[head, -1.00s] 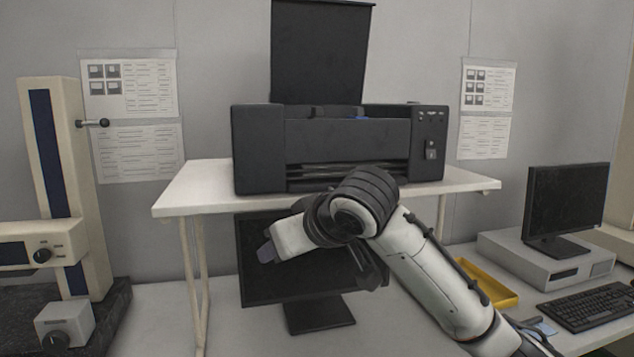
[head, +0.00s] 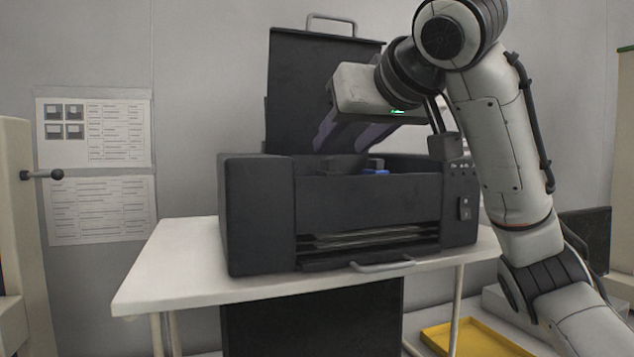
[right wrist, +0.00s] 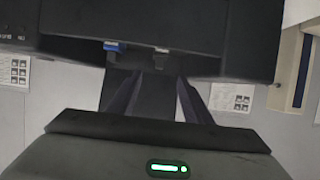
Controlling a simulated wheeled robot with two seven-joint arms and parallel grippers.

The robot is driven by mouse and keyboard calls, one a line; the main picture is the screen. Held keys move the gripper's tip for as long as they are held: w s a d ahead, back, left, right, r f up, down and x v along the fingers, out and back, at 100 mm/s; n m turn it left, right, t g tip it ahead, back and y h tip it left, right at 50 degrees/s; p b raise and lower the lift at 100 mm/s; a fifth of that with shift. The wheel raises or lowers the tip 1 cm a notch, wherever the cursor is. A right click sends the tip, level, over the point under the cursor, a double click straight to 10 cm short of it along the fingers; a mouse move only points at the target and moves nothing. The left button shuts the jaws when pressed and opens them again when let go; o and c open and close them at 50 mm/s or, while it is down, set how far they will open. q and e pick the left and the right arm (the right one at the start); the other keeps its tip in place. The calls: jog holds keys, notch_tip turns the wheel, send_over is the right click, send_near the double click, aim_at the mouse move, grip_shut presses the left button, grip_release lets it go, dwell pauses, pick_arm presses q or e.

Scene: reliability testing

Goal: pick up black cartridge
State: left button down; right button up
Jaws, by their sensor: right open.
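The black printer (head: 370,215) stands on a white table with its lid (head: 300,90) raised. In its open top sit a blue-marked cartridge (head: 376,170) and a dark block to its left, likely the black cartridge (head: 342,165). The right wrist view shows the blue part (right wrist: 115,46) and a dark piece with a grey top (right wrist: 161,60). My right gripper (head: 333,145) is above the printer opening, in front of the lid, its fingers pointing down and left. It is open and empty. In the right wrist view the fingers (right wrist: 154,88) straddle the dark piece's line. My left gripper is not in view.
The raised lid stands behind the gripper. The white table (head: 165,275) is bare left of the printer. A yellow tray (head: 475,340) lies lower right, by a monitor (head: 587,238). Posters (head: 95,135) hang on the wall.

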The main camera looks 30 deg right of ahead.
aim_at(329, 161)
jog(key=shift+x, duration=0.9)
jog(key=shift+w+d+f, duration=0.2)
jog(key=shift+w+f, duration=0.05)
jog(key=shift+w, duration=0.05)
jog(key=p+x, duration=0.1)
jog(key=x, duration=0.4)
jog(key=shift+p, duration=0.35)
jog(key=shift+w+f, duration=0.2)
jog(key=c, duration=1.1)
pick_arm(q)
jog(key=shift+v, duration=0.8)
pick_arm(e)
grip_shut()
